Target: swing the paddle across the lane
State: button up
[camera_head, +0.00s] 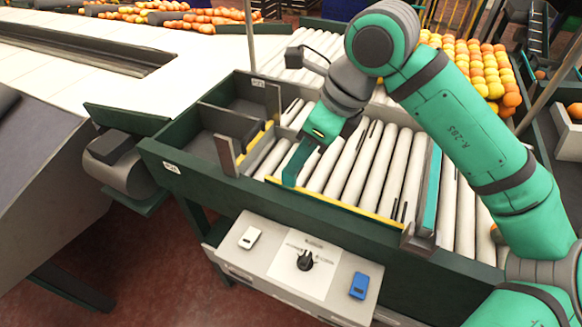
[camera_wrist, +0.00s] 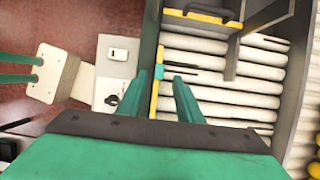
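My gripper (camera_head: 285,186) reaches down at the near left end of the roller lane (camera_head: 342,165), close to its yellow near edge. In the wrist view its two green fingers (camera_wrist: 160,76) stand apart. A small teal piece (camera_wrist: 158,72) shows between the tips at the yellow edge; I cannot tell whether it touches a finger. A long teal board (camera_head: 430,190) stands along the right side of the lane, beside a grey bracket, and looks like the paddle, though I cannot be sure. It lies apart from my gripper, which hides that side in the wrist view.
Grey dividers with a yellow strip (camera_head: 258,143) stand left of my gripper. A control box (camera_head: 305,257) with a black knob (camera_head: 304,261) and a blue device (camera_head: 359,285) sits below the near side. Oranges and yellow fruit (camera_head: 475,68) lie at the back right.

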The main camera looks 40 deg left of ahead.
jog(key=shift+x, duration=3.15)
jog(key=shift+s, duration=0.1)
grip_shut()
